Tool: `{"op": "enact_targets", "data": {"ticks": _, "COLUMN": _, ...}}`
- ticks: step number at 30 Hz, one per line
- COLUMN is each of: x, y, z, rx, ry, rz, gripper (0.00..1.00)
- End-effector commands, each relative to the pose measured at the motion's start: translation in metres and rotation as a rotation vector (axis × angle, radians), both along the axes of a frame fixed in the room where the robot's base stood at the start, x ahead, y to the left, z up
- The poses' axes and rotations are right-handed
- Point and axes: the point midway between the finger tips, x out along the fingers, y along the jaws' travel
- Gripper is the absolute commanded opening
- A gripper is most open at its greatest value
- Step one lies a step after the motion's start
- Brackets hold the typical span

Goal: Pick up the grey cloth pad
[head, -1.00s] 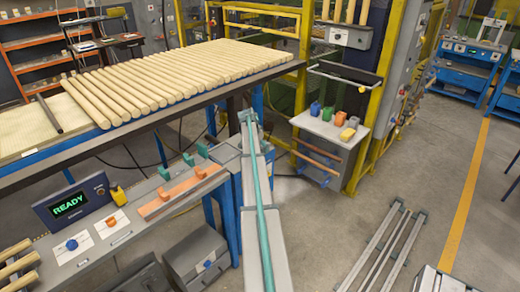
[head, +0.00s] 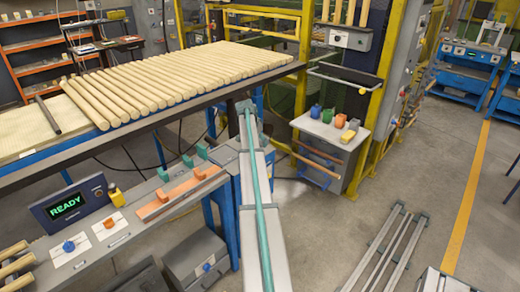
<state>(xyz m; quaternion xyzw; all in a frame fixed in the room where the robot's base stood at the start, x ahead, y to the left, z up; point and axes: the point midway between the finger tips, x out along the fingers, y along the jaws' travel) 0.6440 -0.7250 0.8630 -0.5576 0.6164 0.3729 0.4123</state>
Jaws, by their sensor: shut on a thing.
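I cannot make out the grey cloth pad anywhere in the head view. What the gripper holds does not show either.
The roller table (head: 40,155) carries a row of pale wooden rods (head: 150,85). The front bench (head: 150,238) holds a READY display (head: 70,206) and an orange rail (head: 180,193). Open floor lies further right.

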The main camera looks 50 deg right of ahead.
Motion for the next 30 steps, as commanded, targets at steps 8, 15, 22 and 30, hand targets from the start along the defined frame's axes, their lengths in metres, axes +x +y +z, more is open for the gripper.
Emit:
{"op": "enact_targets", "data": {"ticks": 8, "x": -0.024, "y": 0.060, "z": 0.047, "rx": -0.001, "ry": -0.001, "rz": 0.002, "gripper": 0.32}}
{"op": "enact_targets", "data": {"ticks": 15, "x": -0.037, "y": 0.099, "z": 0.068, "rx": -0.001, "ry": 0.000, "rz": 0.001, "gripper": 0.32}}
{"op": "enact_targets", "data": {"ticks": 22, "x": -0.042, "y": 0.114, "z": 0.077, "rx": -0.001, "ry": 0.000, "rz": 0.001, "gripper": 0.32}}
{"op": "enact_targets", "data": {"ticks": 30, "x": -0.042, "y": 0.116, "z": 0.079, "rx": 0.000, "ry": 0.001, "rz": 0.001, "gripper": 0.32}}
